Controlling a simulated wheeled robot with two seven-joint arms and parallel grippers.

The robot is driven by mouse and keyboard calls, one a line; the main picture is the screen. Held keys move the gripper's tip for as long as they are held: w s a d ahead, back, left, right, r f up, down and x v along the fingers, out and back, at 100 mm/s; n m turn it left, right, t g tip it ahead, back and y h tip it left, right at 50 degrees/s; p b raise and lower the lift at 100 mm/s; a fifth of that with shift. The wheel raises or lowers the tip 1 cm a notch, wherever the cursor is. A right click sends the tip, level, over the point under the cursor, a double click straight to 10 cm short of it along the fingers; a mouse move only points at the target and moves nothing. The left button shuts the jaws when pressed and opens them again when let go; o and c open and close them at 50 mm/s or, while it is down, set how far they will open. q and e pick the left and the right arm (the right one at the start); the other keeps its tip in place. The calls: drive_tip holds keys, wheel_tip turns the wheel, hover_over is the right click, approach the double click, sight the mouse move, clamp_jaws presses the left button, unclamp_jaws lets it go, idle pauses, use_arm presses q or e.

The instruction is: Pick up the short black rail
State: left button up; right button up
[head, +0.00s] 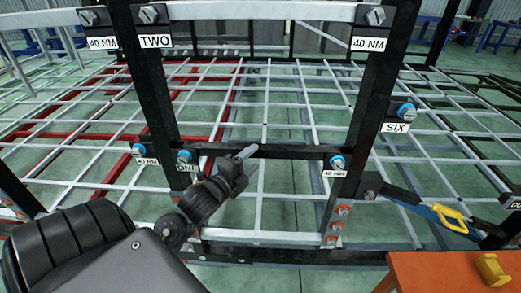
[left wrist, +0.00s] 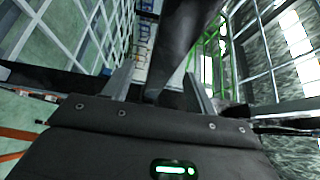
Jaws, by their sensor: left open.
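The short black rail (head: 295,152) runs level between two upright black posts in the middle of the head view. Blue-headed bolts and 40 NM tags sit near its ends. My left gripper (head: 244,160) is open, in front of the rail's middle, and overlaps it in the picture. In the left wrist view the two grey fingers (left wrist: 160,88) stand apart, with a dark bar (left wrist: 180,50) showing between and beyond them. I cannot tell whether that bar is the rail or whether the fingers touch it. My right gripper is not in view.
Black posts (head: 150,75) (head: 385,75) rise on both sides of the rail. A grey-white lattice (head: 275,90) of beams lies behind. A blue and yellow tool (head: 450,215) is at the right, near an orange surface (head: 430,270) with a yellow part (head: 490,268).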

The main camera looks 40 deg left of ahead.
sight(256, 154)
use_arm(q)
drive_tip(key=w, duration=0.1)
drive_tip(key=w+p, duration=0.1)
drive_tip(key=w, duration=0.1)
drive_tip(key=w+p, duration=0.1)
drive_tip(key=shift+w+a+r, duration=0.25)
drive_tip(key=shift+w, duration=0.05)
drive_tip(key=shift+w+f, duration=0.1)
drive_tip(key=shift+w, duration=0.2)
drive_tip(key=shift+s, duration=0.1)
drive_tip(key=c, duration=1.2)
clamp_jaws()
